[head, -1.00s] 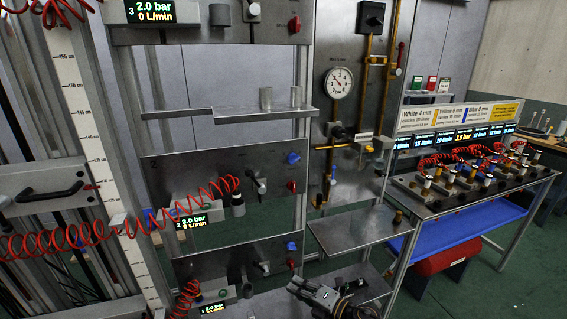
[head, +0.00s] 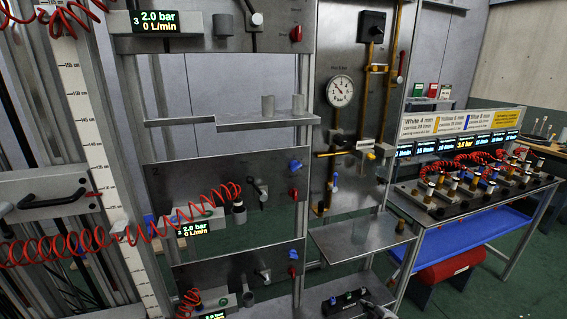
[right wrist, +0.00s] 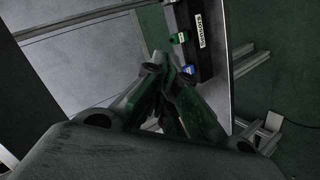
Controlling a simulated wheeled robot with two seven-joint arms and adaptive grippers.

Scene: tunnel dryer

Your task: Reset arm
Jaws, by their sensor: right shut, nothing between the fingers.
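My right gripper (right wrist: 164,68) is shut and empty in the right wrist view, its fingertips together near a black block with a white label (right wrist: 200,40). That block carries a green knob and a blue knob. In the head view only a small dark part of my right gripper (head: 378,310) shows at the bottom edge. It is beside the black block (head: 346,303) on the low metal shelf. I cannot tell whether the gripper touches the block or shelf. My left gripper is not in view.
A metal shelf (head: 362,238) juts out above the right gripper's area. Steel panels with red coiled hoses (head: 120,232) stand at left. A bench with fittings (head: 478,200), a blue tray (head: 470,236) and a red tank (head: 447,269) stand at right. Green floor lies between.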

